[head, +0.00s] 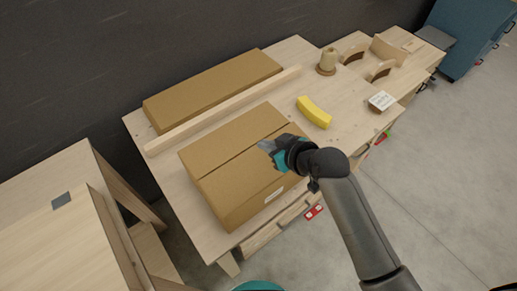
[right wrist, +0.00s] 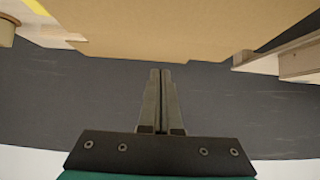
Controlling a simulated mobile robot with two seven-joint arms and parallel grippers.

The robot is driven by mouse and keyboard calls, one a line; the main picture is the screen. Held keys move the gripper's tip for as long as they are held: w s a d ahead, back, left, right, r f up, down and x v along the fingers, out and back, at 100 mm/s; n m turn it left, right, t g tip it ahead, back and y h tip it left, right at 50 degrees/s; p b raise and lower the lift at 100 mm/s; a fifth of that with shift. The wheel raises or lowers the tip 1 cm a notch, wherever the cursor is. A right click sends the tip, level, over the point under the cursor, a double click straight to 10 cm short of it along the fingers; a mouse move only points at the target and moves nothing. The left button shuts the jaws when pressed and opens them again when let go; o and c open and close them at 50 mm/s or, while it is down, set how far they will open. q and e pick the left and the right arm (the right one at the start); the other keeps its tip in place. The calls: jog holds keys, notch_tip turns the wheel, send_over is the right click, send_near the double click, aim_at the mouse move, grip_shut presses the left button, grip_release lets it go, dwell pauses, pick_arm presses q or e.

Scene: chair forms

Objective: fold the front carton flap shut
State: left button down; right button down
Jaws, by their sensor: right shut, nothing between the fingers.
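A brown carton (head: 222,150) stands on the wooden workbench. Its top shows two flap panels meeting at a seam. The front flap (head: 238,180) looks about level with the rear panel; I cannot tell if it is slightly raised. My right gripper (head: 266,146) is over the right part of the carton top, near the seam, and hides some of the front flap. In the right wrist view its fingers (right wrist: 161,72) are together and empty, with brown cardboard (right wrist: 190,30) just beyond the tips. Contact cannot be made out. My left gripper is out of view.
Behind the carton lie a long wooden strip (head: 220,112) and a long closed cardboard box (head: 210,88). A yellow curved block (head: 314,111), a spool-like piece (head: 327,62) and a labelled block (head: 381,101) sit to the right. Another wooden table (head: 45,215) stands at left.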

aim_at(253, 149)
jog(key=x, duration=0.3)
jog(key=shift+w+a+f, duration=0.2)
jog(key=shift+w+f, duration=0.05)
jog(key=shift+f, duration=0.05)
notch_tip(253, 149, down, 2)
jog(key=shift+f+b, duration=0.15)
jog(key=shift+b, duration=0.2)
jog(key=shift+w+f, duration=0.15)
jog(key=shift+f, duration=0.55)
jog(key=shift+w+a+f, duration=0.2)
jog(key=shift+w+f, duration=0.05)
jog(key=shift+f, duration=0.45)
jog(key=shift+r, duration=0.15)
